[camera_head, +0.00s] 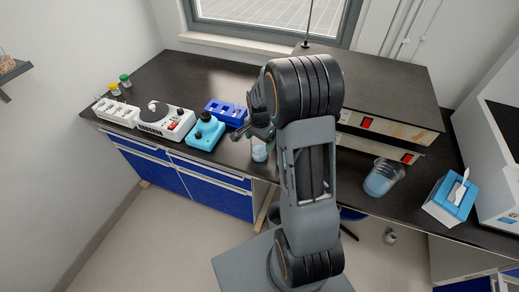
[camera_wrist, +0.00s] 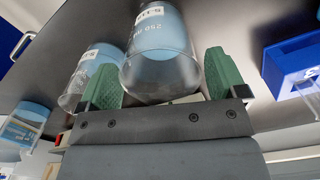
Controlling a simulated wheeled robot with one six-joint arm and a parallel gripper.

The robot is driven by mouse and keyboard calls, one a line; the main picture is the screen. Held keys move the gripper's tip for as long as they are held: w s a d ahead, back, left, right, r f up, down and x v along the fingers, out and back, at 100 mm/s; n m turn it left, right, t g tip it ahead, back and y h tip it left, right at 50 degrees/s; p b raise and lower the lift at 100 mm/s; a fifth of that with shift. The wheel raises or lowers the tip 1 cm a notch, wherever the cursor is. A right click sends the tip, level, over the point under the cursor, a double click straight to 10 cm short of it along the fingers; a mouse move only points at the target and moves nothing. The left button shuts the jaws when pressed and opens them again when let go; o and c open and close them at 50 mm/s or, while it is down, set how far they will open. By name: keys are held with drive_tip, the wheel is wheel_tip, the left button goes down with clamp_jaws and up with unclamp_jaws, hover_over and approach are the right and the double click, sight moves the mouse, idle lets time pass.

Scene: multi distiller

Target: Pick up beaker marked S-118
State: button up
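In the wrist view a clear beaker (camera_wrist: 160,65) with pale blue contents fills the space between my gripper's (camera_wrist: 163,82) green fingers. In the head view a beaker with blue contents (camera_head: 259,151) stands near the counter's front edge, beneath my gripper (camera_head: 262,134), which my arm partly hides.
Another beaker (camera_head: 382,178) stands on the right of the dark counter (camera_head: 160,75), near a blue tissue box (camera_head: 452,197). A grey device (camera_head: 390,80) fills the back right. A blue rack (camera_head: 227,112), teal device (camera_head: 205,131) and white stirrer (camera_head: 165,119) stand to the left.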

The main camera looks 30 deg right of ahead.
drive_tip(key=c, duration=1.2)
drive_tip(key=shift+r, duration=0.2)
